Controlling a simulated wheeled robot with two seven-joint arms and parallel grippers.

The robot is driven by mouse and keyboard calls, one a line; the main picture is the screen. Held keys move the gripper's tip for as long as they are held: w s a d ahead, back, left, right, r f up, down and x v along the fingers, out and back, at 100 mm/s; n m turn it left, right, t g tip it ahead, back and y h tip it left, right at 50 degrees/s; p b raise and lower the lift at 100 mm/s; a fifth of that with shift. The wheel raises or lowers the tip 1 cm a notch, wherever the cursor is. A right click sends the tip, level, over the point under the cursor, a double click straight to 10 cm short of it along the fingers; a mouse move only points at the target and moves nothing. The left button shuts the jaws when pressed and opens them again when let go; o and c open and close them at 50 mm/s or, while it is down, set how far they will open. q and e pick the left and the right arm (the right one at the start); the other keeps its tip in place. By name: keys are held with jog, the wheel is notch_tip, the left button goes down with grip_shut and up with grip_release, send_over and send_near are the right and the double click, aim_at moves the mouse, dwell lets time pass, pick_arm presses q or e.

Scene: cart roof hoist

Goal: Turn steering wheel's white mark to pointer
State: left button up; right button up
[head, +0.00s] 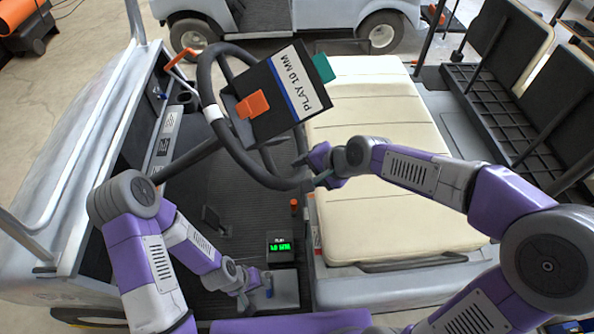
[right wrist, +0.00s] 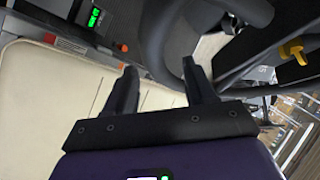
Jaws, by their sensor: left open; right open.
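The black steering wheel (head: 207,77) stands tilted on its column in the head view. Its white mark (head: 213,112) is on the left side of the rim. An orange piece (head: 252,106) sits by the hub, and a red-orange bent rod (head: 180,57) is near the rim's upper left; I cannot tell which is the pointer. My right gripper (head: 308,170) is open at the rim's lower right. In the right wrist view the dark rim (right wrist: 156,38) lies just beyond its open fingers (right wrist: 158,68); contact is unclear. My left gripper (head: 246,287) is open, low near the cart floor.
A board reading "PLAY 10 MM" (head: 296,84) covers part of the wheel. A green display box (head: 281,250) and a grey block with a blue part (head: 286,290) are near my left gripper. The cream seat (head: 385,225) lies right of the wheel. Another cart stands behind.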

aim_at(301, 173)
jog(key=b+x, duration=0.1)
jog(key=x, duration=0.4)
jog(key=shift+f, duration=0.1)
grip_shut()
